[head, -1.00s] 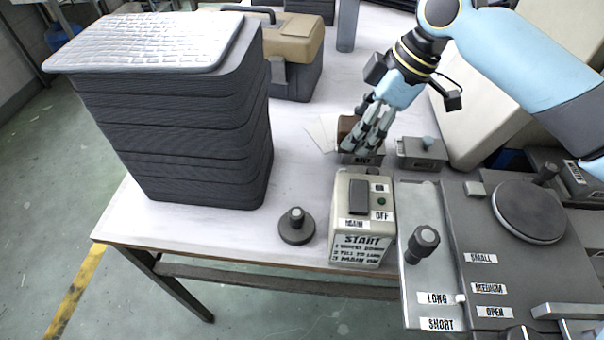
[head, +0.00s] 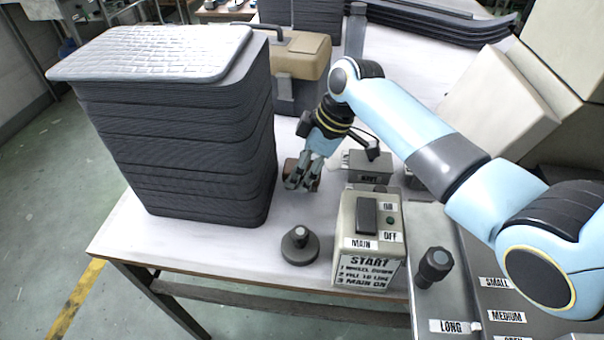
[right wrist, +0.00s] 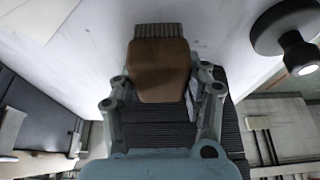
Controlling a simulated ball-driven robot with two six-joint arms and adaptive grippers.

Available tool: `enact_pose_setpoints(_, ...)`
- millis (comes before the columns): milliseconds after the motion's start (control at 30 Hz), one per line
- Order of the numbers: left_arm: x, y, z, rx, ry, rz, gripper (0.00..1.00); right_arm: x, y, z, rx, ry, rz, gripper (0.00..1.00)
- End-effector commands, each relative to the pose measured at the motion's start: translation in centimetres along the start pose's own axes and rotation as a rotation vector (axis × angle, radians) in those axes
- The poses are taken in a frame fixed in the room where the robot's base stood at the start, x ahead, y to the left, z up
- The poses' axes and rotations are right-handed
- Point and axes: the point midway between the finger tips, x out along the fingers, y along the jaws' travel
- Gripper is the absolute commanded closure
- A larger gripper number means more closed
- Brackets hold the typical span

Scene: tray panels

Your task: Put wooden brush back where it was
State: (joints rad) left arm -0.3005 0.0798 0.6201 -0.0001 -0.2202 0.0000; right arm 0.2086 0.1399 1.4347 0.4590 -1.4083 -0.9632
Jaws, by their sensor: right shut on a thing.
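The wooden brush (right wrist: 160,72) has a brown wooden body and grey bristles, clear in the right wrist view. My right gripper (right wrist: 162,95) is shut on it, one finger on each side. In the head view the right gripper (head: 301,184) points down over the white table, just right of the stack of dark trays. The brush (head: 290,166) is mostly hidden there behind the fingers. I cannot tell whether it touches the table. My left gripper is not in view.
The tall tray stack (head: 200,150) stands close left of the gripper. A round black knob (head: 299,245) and the START control box (head: 368,240) stand in front. A small grey box (head: 370,166) is to the right. A tan-lidded case (head: 300,62) is behind.

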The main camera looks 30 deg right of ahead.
Motion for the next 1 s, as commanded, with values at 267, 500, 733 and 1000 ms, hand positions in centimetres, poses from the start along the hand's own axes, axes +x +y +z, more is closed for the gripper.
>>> enact_pose_setpoints(267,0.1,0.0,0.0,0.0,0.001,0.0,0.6,1.6,0.0,0.7,-0.001,0.001,0.002,0.83)
enact_pose_setpoints(500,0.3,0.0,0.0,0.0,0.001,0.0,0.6,1.9,0.0,0.8,0.0,0.001,0.001,0.83)
enact_pose_setpoints(733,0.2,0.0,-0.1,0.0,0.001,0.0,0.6,1.8,0.0,0.8,0.0,0.001,0.001,0.3)
enact_pose_setpoints(1000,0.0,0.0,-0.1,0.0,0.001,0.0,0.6,1.4,0.1,0.6,0.0,0.001,0.002,0.3)
